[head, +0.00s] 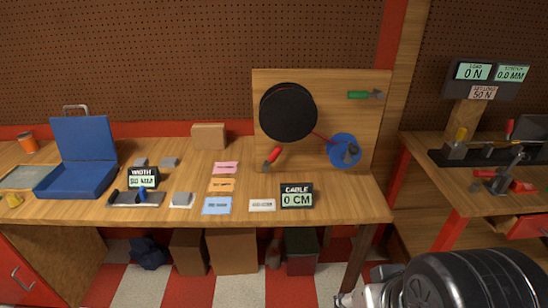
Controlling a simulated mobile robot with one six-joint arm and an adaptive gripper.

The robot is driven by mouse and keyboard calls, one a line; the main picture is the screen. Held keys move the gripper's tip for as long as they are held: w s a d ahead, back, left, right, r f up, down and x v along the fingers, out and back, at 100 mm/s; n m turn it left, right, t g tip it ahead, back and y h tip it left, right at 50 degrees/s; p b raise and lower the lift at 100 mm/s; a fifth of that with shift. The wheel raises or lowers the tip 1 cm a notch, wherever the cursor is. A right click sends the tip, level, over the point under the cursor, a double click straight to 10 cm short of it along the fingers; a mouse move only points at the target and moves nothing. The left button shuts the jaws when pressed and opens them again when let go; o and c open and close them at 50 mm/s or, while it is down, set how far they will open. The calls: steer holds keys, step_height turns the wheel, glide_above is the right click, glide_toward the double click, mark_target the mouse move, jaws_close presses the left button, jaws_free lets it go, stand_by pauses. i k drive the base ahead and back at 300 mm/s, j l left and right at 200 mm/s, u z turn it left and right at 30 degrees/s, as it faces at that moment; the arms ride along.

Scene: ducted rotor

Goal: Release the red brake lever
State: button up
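A red lever (272,157) is on the upright wooden board (263,120) at the back of the middle bench. A thin red line runs from the disc to a blue round part (345,150) with a grey knob. A green-handled lever (358,95) lies level at the board's upper right. My gripper (345,299) shows only in part at the bottom edge, in front of and well below the bench, away from the red lever. Its fingers cannot be made out.
A black display reading "CABLE 0 CM" (297,196) stands before the board, with coloured cards (217,205) and a blue case (80,165) to the left. A second bench (468,195) at right holds a clamp with red handle (522,187). Boxes sit under the bench.

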mark_target(277, 151)
steer(key=i+j, duration=0.3)
steer(key=i, duration=0.15)
steer(key=i+j, duration=0.25)
steer(key=i, duration=0.25)
